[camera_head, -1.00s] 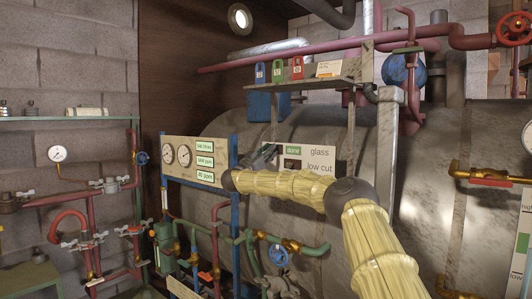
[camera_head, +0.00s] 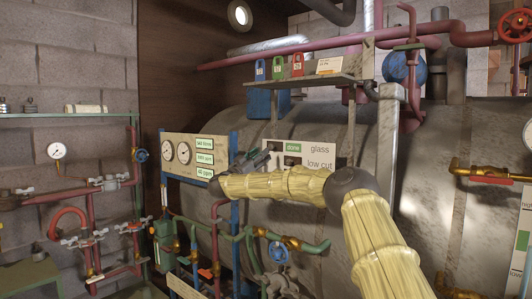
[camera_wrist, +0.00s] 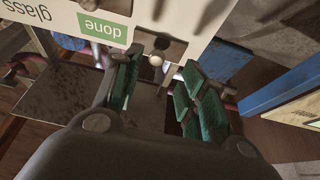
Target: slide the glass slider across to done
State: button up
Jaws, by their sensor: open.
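The white panel (camera_head: 321,154) with "glass" and "low cut" lettering is on the tank front, with a green "done" label (camera_head: 292,146) at its upper left. In the wrist view the "glass" text and the "done" label (camera_wrist: 103,27) appear upside down. A small pale round knob (camera_wrist: 156,60) shows just beyond the label's end, with a dark piece beside it. My gripper (camera_wrist: 158,70) is open, its green-padded fingers on either side of the knob in the picture. Contact cannot be told. In the head view my gripper (camera_head: 259,160) is at the panel's left edge.
A shelf (camera_head: 312,80) with blue, green and red padlock-like tags and a card hangs above the panel. A gauge board (camera_head: 194,156) on a blue frame stands to the left. Green pipes and a blue valve wheel (camera_head: 278,253) are below my arm.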

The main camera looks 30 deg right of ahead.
jog(key=v, duration=0.6)
dwell(0.4)
